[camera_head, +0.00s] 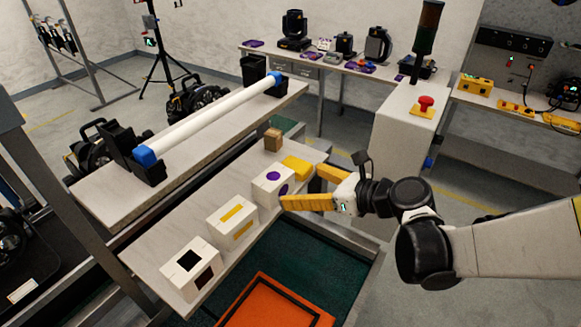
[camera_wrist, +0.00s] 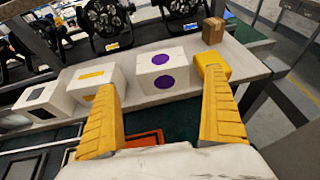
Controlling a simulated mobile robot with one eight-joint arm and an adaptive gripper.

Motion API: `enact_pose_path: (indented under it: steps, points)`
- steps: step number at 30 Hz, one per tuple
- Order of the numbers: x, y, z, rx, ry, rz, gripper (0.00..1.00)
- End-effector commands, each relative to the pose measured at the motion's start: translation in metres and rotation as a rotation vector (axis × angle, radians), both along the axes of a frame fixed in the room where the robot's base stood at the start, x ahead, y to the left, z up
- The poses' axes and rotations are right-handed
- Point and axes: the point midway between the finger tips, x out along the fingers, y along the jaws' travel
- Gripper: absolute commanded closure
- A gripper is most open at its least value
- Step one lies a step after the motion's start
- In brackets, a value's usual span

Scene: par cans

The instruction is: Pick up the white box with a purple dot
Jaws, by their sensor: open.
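The white box with purple dots (camera_head: 268,187) stands on a narrow light shelf, with one dot on its top and one on its front side. It also shows in the wrist view (camera_wrist: 148,82), beyond and between my fingertips. My gripper (camera_head: 300,188) has yellow fingers spread apart, with nothing between them. In the head view one finger passes close to the box's right side; I cannot tell whether it touches. In the wrist view the fingers (camera_wrist: 168,95) point toward the box, which appears clear of them.
On the same shelf (camera_head: 150,248) stand a white box with yellow bars (camera_head: 222,230), a white box with black squares (camera_head: 176,284), a yellow block (camera_head: 297,167) and a brown box (camera_head: 273,142). An orange crate (camera_head: 270,305) lies below.

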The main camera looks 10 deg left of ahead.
Motion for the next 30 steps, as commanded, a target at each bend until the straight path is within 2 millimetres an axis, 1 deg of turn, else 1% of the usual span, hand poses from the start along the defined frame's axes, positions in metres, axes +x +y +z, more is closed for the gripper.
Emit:
enact_pose_path:
  steps: [1,3,6,11,13,18,21,28,29,30]
  points:
    - [0.004,0.009,-0.005,-0.002,-0.001,0.004,0.0]
    - [0.009,0.018,-0.01,-0.002,-0.001,0.003,0.0]
    - [0.014,0.028,-0.014,-0.002,-0.003,0.002,0.0]
    - [0.019,0.035,-0.016,-0.004,-0.003,0.001,0.0]
    - [0.022,0.041,-0.017,-0.004,-0.003,0.002,0.0]
    - [0.036,0.064,-0.023,-0.004,-0.004,0.003,0.0]
    - [0.041,0.074,-0.028,-0.003,-0.004,0.002,0.0]
    - [0.043,0.075,-0.028,-0.004,-0.005,0.0,0.0]
    - [0.043,0.075,-0.028,-0.004,-0.005,0.0,0.09]
    - [0.043,0.075,-0.028,-0.004,-0.005,0.0,0.21]
